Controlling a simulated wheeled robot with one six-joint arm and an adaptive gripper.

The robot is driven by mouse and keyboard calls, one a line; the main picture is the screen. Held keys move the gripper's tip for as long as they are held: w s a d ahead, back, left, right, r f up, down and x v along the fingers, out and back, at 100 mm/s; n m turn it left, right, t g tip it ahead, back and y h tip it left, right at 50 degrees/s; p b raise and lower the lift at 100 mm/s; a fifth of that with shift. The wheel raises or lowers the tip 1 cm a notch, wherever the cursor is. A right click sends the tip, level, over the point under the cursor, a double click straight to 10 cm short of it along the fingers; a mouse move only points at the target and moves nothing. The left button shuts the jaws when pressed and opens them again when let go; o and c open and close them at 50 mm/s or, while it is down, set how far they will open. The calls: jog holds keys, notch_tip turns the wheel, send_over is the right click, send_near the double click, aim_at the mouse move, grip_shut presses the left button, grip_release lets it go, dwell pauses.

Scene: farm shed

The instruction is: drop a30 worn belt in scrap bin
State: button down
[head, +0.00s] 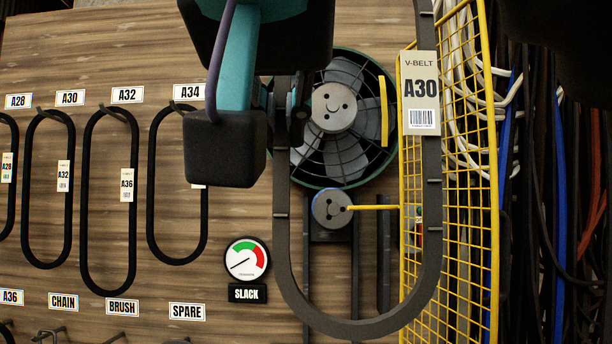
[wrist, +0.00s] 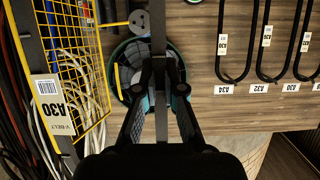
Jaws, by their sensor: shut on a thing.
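The A30 belt (head: 435,190) is a large dark loop with a white V-BELT A30 tag (head: 420,93), hanging in front of the fan at close range. Its tag also shows in the wrist view (wrist: 54,105), at the left. My gripper (wrist: 162,82) is shut on one straight run of this belt, which passes between the fingers. In the head view my gripper (head: 284,112) is at the loop's left run, partly hidden behind my arm. The belt's top end is out of frame. I cannot make out a scrap bin in either view.
A fan (head: 345,130), a small pulley (head: 332,208) and a yellow mesh guard (head: 470,230) are behind the belt. Several belts hang on the wooden board at left, including one tagged A36 (head: 127,185). A slack gauge (head: 246,259) is below. Cables hang at right.

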jog(key=shift+w+a+f, duration=0.1)
jog(key=shift+w+a, duration=0.05)
jog(key=shift+a, duration=0.05)
jog(key=shift+w+d, duration=0.2)
jog(key=shift+w, duration=1.95)
jog(key=shift+s, duration=0.1)
jog(key=shift+s+a, duration=0.1)
jog(key=shift+s, duration=1.2)
jog(key=shift+a, duration=0.15)
